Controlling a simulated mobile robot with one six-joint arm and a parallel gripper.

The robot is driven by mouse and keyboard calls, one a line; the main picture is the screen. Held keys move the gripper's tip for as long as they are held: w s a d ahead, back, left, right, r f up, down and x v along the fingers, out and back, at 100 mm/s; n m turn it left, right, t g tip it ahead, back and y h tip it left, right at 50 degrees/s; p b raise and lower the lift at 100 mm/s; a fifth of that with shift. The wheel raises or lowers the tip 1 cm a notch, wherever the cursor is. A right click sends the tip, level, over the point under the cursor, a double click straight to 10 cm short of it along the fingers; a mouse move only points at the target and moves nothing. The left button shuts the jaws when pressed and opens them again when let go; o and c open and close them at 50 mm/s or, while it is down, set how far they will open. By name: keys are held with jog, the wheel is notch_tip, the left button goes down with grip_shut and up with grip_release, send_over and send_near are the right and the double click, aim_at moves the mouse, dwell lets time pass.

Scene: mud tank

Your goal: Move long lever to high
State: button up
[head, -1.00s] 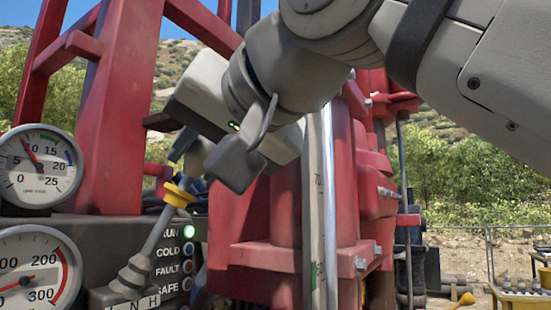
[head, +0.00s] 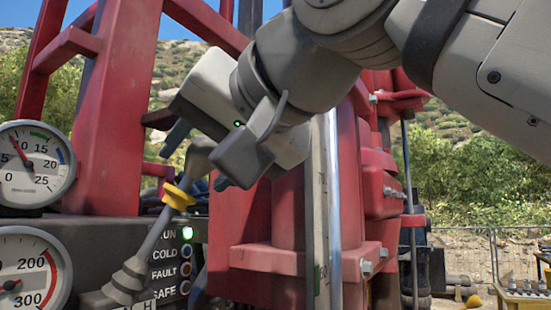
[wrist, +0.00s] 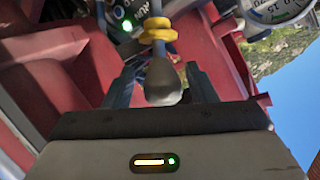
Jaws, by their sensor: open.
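The long lever is a grey rod with a yellow collar (head: 178,196), a dark grey knob (head: 203,155) and a rubber boot (head: 127,278) at its base. It leans up and to the right in the head view. My gripper (head: 198,160) is open at the lever's top, one finger on each side of the knob. In the wrist view the knob (wrist: 163,88) sits between the two fingers (wrist: 161,88), with a gap visible on both sides. The letter plate below the boot is mostly cut off by the frame edge.
Two round gauges (head: 35,165) stand left of the lever. A panel with a lit green lamp (head: 187,233) and labels RUN, COLD, FAULT, SAFE is just right of it. Red machine framework (head: 110,110) rises behind. Open ground lies at far right.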

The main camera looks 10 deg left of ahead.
jog(key=v, duration=0.6)
jog(key=shift+s+d+r+b, duration=0.15)
jog(key=shift+s+b, duration=0.15)
jog(key=shift+b, duration=0.1)
jog(key=shift+s+d+r, duration=0.2)
jog(key=shift+s+d, duration=0.15)
jog(key=shift+d, duration=0.15)
